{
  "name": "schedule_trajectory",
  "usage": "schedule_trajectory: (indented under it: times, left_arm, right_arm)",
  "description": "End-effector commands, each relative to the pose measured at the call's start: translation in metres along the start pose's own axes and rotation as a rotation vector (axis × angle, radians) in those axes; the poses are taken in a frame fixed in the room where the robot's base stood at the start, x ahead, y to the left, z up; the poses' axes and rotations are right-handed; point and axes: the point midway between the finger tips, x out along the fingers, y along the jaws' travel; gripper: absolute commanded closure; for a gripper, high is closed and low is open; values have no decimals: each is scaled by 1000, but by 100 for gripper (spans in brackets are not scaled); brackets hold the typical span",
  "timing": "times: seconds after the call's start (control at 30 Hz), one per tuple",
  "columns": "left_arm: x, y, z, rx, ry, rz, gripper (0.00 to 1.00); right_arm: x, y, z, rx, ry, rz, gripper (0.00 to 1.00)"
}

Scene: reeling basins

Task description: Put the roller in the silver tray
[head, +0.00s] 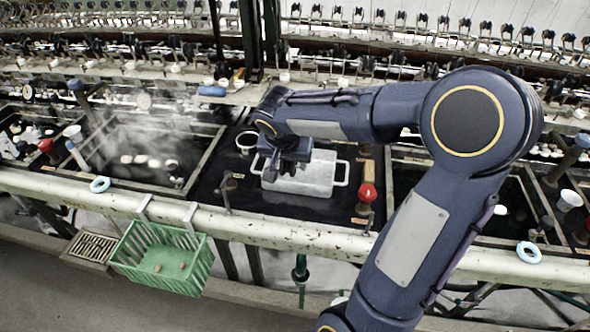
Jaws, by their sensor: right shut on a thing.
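The silver tray (318,178), with a handle at each end, stands on the dark basin top in the middle of the head view. My right gripper (284,172) points down over the left part of the tray. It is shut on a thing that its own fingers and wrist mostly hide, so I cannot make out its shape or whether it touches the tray. I cannot pick out the roller for certain. My left gripper is not in view.
A white cup (247,141) stands left of the tray, and a red-topped knob (367,193) is at its right. A blue object (212,90) lies on the ledge behind. A green basket (160,258) hangs on the front rail.

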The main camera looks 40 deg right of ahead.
Motion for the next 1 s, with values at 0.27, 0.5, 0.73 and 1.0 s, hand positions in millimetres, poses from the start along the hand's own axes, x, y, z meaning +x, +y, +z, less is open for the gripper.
schedule_trajectory:
  times: [0.27,0.5,0.73,1.0]
  left_arm:
    - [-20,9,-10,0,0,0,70]
    - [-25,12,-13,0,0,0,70]
    - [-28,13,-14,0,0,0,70]
    - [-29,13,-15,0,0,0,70]
  right_arm:
    - [54,-11,-53,1,-6,6,71]
    - [106,-18,-66,0,-4,3,70]
    - [123,-20,-72,-1,-2,2,70]
    - [155,-20,-61,-2,-2,2,70]
